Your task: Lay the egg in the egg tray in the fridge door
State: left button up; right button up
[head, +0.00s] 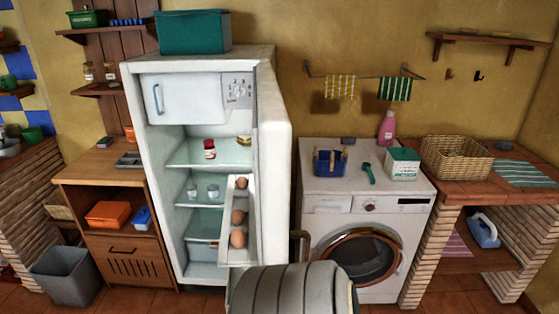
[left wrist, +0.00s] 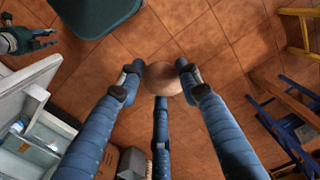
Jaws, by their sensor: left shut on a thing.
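The fridge (head: 190,100) stands open. Its door (head: 276,170) is swung out to the right, and the egg tray (head: 224,230) on the door's inner side holds several brown eggs (head: 238,216) in a line. In the left wrist view, my left gripper (left wrist: 160,80) is shut on a brown egg (left wrist: 160,72), held between its fingertips above the tiled floor. The left gripper does not show in the head view. My right gripper (left wrist: 42,40) shows at the upper left of the left wrist view, with its fingers apart and empty.
A washing machine (head: 365,235) stands right of the door and a wooden cabinet (head: 110,190) left of the fridge. The left wrist view shows a dark green seat (left wrist: 95,15), chairs (left wrist: 295,110) at right and open floor between. My grey arm link covers the bottom middle of the head view.

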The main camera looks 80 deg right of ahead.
aim_at(241, 206)
jog(key=i+z, duration=0.15)
jog(key=z, duration=0.25)
jog(key=i+z, duration=0.2)
jog(key=z, duration=0.25)
jog(key=i+z, duration=0.15)
jog(key=z, duration=0.25)
jog(key=i+j+z, duration=0.15)
jog(key=z, duration=0.25)
jog(key=i+j+z, duration=0.1)
jog(key=z, duration=0.35)
